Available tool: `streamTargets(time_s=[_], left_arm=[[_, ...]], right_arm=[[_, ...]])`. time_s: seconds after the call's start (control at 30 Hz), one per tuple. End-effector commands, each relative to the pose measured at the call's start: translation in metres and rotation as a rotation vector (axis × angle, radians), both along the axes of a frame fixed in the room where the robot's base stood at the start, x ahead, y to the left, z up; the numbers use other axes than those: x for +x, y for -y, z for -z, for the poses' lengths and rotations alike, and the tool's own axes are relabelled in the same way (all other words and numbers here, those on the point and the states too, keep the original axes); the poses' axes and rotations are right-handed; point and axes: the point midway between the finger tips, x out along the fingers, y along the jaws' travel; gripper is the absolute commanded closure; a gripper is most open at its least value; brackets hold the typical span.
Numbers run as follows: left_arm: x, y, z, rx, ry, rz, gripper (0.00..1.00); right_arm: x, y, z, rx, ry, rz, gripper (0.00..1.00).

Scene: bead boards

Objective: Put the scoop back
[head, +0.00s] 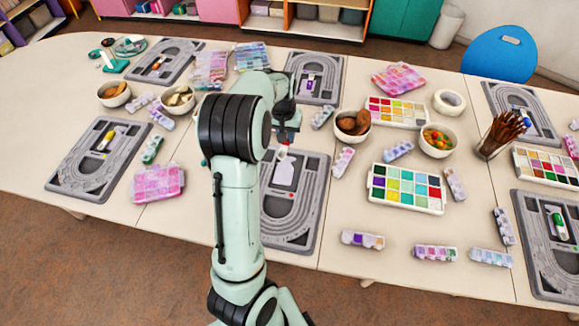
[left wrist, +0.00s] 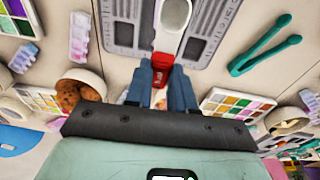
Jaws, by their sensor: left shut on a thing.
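My left gripper (head: 285,134) is over the far end of the middle grey bead board (head: 307,220). In the left wrist view its two blue-grey fingers (left wrist: 172,88) are closed on the red part of a scoop (left wrist: 163,64). The scoop's white, rounded end (left wrist: 174,14) points away from the fingers, over the board. Whether the scoop touches the board cannot be told. In the head view my arm hides the board's left side and part of the gripper. My right gripper is in neither view.
Right of the board are a bowl of brown cookies (head: 352,123), a paint palette (head: 405,188) and bead strips. Teal tweezers (left wrist: 262,45) lie beside the board. A pink bead case (head: 157,183) and another grey board (head: 98,158) are at left. Bare tabletop shows at the front right.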

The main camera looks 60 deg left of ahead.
Motion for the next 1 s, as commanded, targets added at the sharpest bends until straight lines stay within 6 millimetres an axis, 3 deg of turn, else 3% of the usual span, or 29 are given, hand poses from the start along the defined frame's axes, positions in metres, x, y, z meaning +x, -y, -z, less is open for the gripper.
streamTargets(time_s=[0.1,0.33,0.67,0.87,1.0], left_arm=[[-0.002,0.001,0.037,-0.004,-0.007,-0.001,1.0],[-0.001,0.001,0.092,-0.002,-0.003,0.001,1.0],[0.0,0.001,0.121,-0.001,-0.001,0.002,1.0],[-0.001,0.001,0.151,-0.002,-0.003,0.001,1.0],[0.001,0.0,0.154,0.002,0.001,0.002,1.0]], right_arm=[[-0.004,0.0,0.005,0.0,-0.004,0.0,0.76],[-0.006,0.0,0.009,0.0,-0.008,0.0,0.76],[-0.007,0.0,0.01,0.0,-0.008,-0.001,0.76],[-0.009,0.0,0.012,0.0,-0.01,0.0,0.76],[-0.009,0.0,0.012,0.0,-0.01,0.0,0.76]])
